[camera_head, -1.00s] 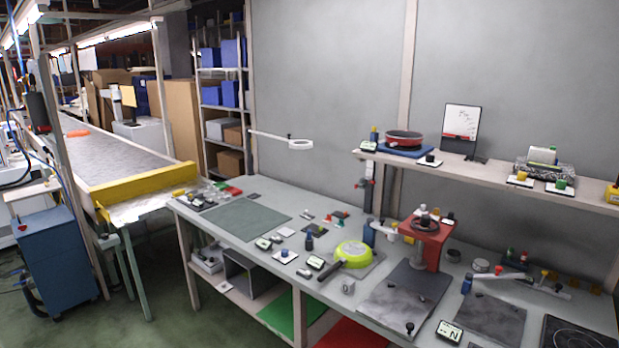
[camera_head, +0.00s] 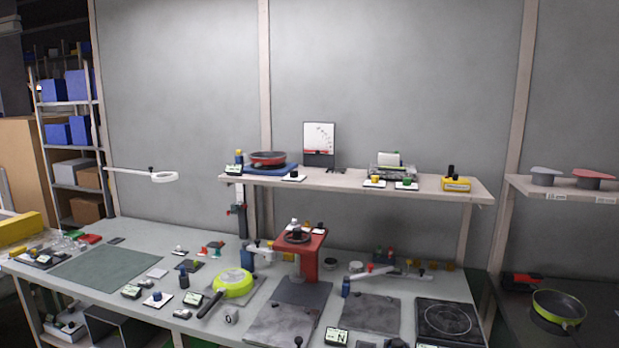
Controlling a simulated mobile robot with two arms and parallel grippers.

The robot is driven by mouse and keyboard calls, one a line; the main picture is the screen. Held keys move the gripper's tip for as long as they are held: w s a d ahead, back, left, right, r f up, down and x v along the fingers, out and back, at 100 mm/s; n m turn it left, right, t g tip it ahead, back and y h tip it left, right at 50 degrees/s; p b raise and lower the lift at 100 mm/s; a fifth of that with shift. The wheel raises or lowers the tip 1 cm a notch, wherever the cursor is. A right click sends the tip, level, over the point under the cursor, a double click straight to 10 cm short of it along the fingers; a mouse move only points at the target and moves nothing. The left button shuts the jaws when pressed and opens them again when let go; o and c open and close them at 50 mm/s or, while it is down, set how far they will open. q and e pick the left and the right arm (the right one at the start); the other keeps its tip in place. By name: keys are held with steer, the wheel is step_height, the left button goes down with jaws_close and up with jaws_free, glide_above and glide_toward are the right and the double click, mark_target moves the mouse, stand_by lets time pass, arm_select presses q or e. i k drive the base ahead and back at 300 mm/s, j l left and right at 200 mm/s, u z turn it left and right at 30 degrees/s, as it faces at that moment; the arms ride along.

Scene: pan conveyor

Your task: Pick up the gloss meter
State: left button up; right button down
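I cannot tell for sure which item is the gloss meter. Several small instruments with pale displays are in view. One display unit (camera_head: 131,292) and another display unit (camera_head: 193,299) lie on the left half of the workbench. A third display unit (camera_head: 336,337) lies at the front edge, and a fourth display unit (camera_head: 234,170) is at the left end of the shelf. A yellow box-shaped device with black knobs (camera_head: 456,185) sits at the shelf's right end. Neither of my grippers is in view.
The workbench (camera_head: 90,296) holds a green mat (camera_head: 107,268), a lime pan (camera_head: 233,283), a red press-like stand (camera_head: 310,262), grey plates (camera_head: 368,314) and a hotplate (camera_head: 446,320). A shelf (camera_head: 330,184) spans above it. Another pan (camera_head: 558,310) stands right.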

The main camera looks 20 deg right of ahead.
mark_target(384, 160)
steer(key=i+l+z, duration=0.15)
steer(key=i+l, duration=0.6)
